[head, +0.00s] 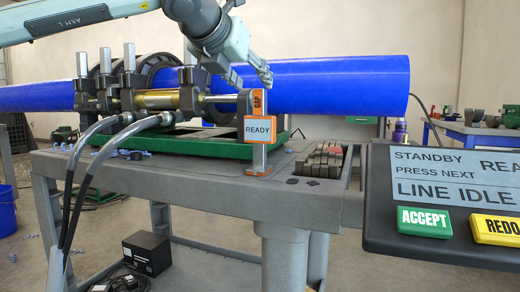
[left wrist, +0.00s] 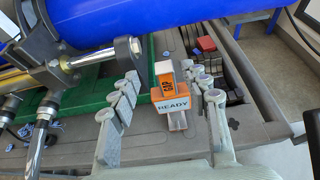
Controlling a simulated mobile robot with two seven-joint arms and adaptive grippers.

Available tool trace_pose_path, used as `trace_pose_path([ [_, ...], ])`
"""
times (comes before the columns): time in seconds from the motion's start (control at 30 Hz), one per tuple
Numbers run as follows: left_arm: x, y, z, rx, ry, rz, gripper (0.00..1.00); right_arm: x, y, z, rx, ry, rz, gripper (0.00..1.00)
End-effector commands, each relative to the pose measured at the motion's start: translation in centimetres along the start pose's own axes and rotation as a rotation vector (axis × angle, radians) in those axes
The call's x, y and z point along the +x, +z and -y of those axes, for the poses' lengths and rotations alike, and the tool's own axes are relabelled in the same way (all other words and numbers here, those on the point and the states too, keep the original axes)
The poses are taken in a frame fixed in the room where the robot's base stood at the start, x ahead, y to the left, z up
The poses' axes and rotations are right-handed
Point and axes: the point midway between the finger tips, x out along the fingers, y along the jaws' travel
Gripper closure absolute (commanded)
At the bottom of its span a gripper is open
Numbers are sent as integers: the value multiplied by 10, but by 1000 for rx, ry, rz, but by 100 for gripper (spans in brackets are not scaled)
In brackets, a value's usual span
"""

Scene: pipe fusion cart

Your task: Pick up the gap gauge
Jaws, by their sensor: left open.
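The gap gauge (head: 258,129) stands upright on the cart's grey top, near its front edge. It has an orange upper part with GAP lettering, a READY display and a grey lower body. My left gripper (head: 250,78) is open and empty, just above the gauge's top in the head view. In the left wrist view the gap gauge (left wrist: 171,104) shows between the two spread fingers of my left gripper (left wrist: 163,80), with room on both sides. I cannot tell the exact height between them. My right gripper is not in view.
A blue pipe (head: 330,85) in dark clamps runs close behind the gauge, over a green tray (head: 215,143). Grey blocks sit in a recess (head: 320,160) right of it. A control panel (head: 450,200) stands at the right front. Two hoses (head: 95,150) hang at left.

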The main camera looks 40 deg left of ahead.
Motion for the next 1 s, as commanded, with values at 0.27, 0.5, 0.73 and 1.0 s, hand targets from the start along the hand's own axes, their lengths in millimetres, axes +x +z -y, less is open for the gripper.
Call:
trace_pose_path([
  [0.27,40,-5,6,0,-1,-3,53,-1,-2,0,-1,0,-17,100],
  [0.5,49,-4,6,-1,-3,1,53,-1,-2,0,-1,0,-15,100],
  [0.73,49,-4,6,-1,-3,1,68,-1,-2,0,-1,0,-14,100],
  [1.0,49,-4,6,-1,-3,0,100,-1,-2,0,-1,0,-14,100],
])
